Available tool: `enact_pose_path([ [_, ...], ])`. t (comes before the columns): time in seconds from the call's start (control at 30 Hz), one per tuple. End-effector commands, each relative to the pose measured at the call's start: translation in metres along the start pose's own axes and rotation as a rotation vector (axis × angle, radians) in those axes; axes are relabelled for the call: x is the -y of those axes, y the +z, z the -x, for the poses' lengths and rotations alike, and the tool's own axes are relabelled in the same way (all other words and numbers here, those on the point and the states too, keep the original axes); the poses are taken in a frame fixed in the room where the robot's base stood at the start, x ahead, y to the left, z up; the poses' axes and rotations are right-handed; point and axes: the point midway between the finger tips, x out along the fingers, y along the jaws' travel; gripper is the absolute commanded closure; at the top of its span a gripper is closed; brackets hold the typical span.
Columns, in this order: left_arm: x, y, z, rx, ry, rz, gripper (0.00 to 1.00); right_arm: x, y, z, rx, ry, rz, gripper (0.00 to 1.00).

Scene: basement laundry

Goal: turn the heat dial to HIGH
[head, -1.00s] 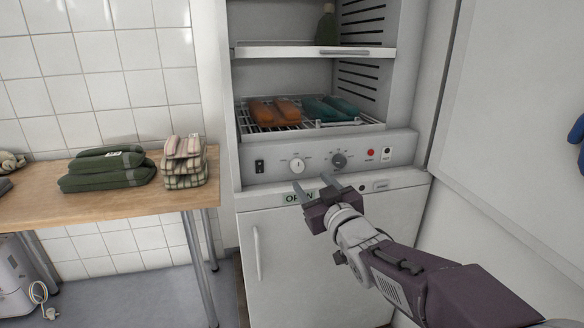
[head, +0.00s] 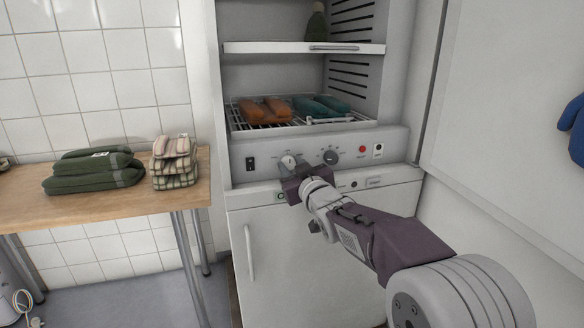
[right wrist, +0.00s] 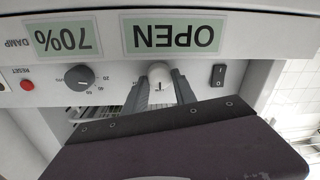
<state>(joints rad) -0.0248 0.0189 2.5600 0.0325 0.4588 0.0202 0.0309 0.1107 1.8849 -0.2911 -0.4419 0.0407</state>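The heat dial is likely the white knob (head: 289,160) on the cabinet's control panel; its small labels are too blurred to read. In the upside-down right wrist view the white knob (right wrist: 160,76) sits between my two grey fingertips, with a dark pointer line on its face. My right gripper (head: 291,168) reaches the panel at the knob. Its fingers (right wrist: 161,88) are apart, one on each side of the knob; I see no clear grip on it. My left gripper is not in view.
Beside the knob are a dark numbered dial (head: 330,157), a black rocker switch (head: 251,163) and a red button (head: 362,149). An OPEN display (right wrist: 174,34) sits below. Gloves (head: 264,111) lie on the rack above. A wooden table (head: 110,207) with folded cloths stands left.

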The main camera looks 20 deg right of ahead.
Motion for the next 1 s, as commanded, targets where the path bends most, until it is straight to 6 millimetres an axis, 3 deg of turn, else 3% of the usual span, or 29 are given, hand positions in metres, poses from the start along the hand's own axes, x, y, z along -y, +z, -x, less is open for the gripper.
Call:
enact_pose_path([
  [0.43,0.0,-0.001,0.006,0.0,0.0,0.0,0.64,0.0,0.0,0.0,-0.003,0.0,-0.096,1.0],
  [1.0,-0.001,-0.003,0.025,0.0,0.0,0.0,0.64,-0.001,0.002,0.0,-0.03,0.007,-0.606,1.0],
])
